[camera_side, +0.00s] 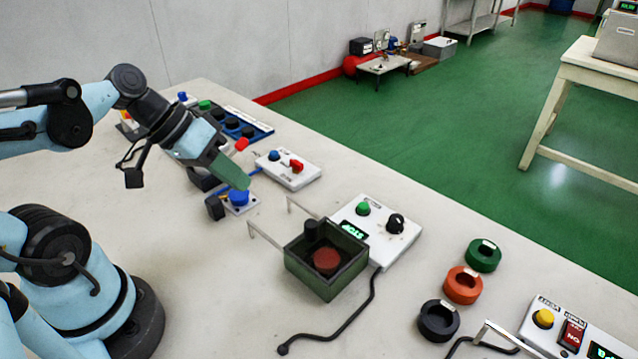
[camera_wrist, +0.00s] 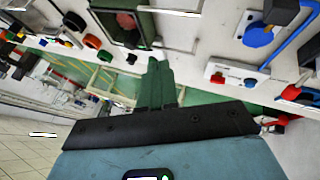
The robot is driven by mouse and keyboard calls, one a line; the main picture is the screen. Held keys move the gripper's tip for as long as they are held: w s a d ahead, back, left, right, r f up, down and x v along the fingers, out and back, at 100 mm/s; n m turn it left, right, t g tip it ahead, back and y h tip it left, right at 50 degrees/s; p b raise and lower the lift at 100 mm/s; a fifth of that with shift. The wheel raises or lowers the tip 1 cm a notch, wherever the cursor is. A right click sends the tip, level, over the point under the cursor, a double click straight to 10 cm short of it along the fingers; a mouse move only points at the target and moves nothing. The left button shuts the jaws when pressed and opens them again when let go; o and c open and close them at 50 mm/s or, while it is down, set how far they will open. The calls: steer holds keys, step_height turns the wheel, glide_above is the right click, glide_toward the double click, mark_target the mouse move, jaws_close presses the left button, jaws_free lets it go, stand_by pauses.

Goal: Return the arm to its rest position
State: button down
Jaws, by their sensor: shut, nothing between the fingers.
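My gripper (camera_side: 231,172) is at the centre left of the side view, above the table and close to a blue round button (camera_side: 239,197) on a small white base. Its green fingers are closed together with nothing between them. In the wrist view my gripper (camera_wrist: 154,68) points up toward the table items, with the blue button (camera_wrist: 258,36) to its right. My arm is stretched out over the table from the left. Whether the fingertips touch anything cannot be told.
A dark green open box (camera_side: 297,270) holding a reddish disc stands right of my gripper, beside a white control panel (camera_side: 405,238). A white box with a red switch (camera_side: 305,178) lies behind. Green (camera_side: 483,255), orange (camera_side: 463,285) and black (camera_side: 438,320) rings lie right. The table's front left is fairly clear.

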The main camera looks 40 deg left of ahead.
steer(key=shift+w+a+r+m+t+y, duration=0.1)
steer(key=shift+w+m+t+y, duration=0.15)
steer(key=shift+w+y, duration=0.4)
steer(key=shift+w+a+f+m+t+y, duration=0.1)
steer(key=shift+w+m+t+y, duration=0.1)
steer(key=shift+w+y, duration=0.45)
steer(key=shift+w+a+r+m+t+y, duration=0.15)
steer(key=shift+w+m+y, duration=0.15)
steer(key=shift+y, duration=0.6)
